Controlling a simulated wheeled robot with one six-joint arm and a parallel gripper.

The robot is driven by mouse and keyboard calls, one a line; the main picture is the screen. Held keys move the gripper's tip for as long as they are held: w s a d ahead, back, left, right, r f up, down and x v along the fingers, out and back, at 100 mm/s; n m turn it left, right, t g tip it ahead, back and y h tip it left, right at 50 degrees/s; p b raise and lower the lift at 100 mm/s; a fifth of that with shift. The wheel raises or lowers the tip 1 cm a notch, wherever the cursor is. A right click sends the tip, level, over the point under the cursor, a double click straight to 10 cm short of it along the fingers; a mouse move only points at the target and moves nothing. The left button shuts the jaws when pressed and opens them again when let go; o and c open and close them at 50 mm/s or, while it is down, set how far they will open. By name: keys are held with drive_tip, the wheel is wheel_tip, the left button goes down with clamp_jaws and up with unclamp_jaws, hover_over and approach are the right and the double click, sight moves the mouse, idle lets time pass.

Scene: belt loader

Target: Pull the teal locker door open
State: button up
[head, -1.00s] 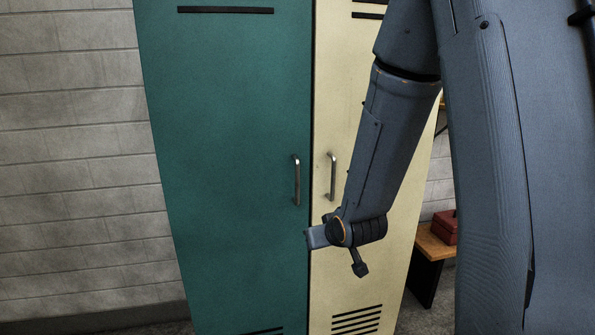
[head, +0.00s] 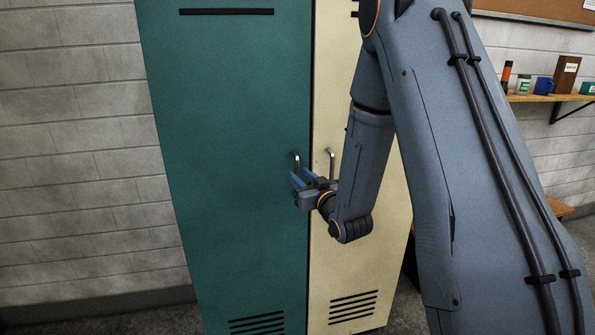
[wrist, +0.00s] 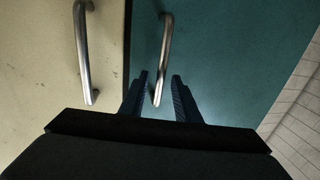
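The teal locker door (head: 225,110) is shut, flush beside the cream door. Its upright metal handle (head: 296,158) is at the right edge; my gripper hides its lower part in the head view. My gripper (head: 302,177) is at the handle's lower half, pointing at the door. In the wrist view the two dark fingers of my gripper (wrist: 160,77) are apart, and the lower part of the teal door's handle (wrist: 165,45) shows between them, with a gap on each side. I cannot tell how deep the handle sits between the fingers.
The cream locker door (head: 330,100) with its own handle (head: 330,163) is close on the right. A white block wall (head: 75,150) is to the left. A shelf (head: 550,98) with small items hangs at the right, behind my arm.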

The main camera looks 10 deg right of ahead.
drive_tip(key=shift+w+a+p, duration=0.25)
drive_tip(key=shift+w+p, duration=0.05)
drive_tip(key=shift+w, duration=0.95)
clamp_jaws()
drive_tip(key=shift+s, duration=0.1)
